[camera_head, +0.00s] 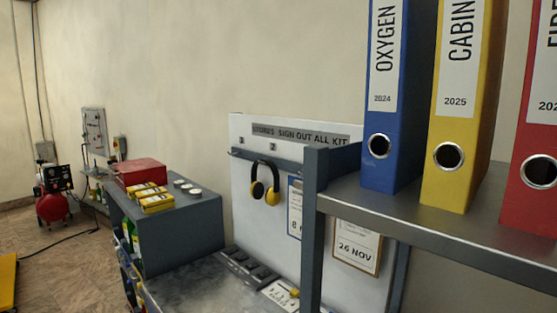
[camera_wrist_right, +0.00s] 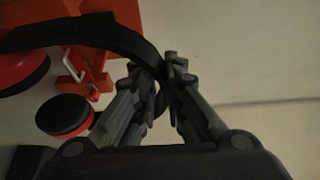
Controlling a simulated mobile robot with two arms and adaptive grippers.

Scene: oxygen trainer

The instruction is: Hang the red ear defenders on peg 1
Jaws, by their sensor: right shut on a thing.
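In the right wrist view my right gripper (camera_wrist_right: 166,75) is shut on the black headband of the red ear defenders (camera_wrist_right: 66,116). One red cup with a black pad hangs left of my fingers, and part of another red cup shows at the left edge. In the head view a white board (camera_head: 300,152) headed "STORES SIGN OUT ALL KIT" carries a dark rail (camera_head: 262,157). Yellow ear defenders (camera_head: 272,192) hang from the rail. Small pegs or hooks show near the board's top, but I cannot read any peg numbers. Neither gripper is in the head view.
An orange-red object with a metal latch (camera_wrist_right: 75,68) is close behind the ear defenders. In the head view a grey shelf (camera_head: 430,220) with binders hides the board's right part. A grey cabinet (camera_head: 180,235) bears a red box (camera_head: 140,170) and yellow packs.

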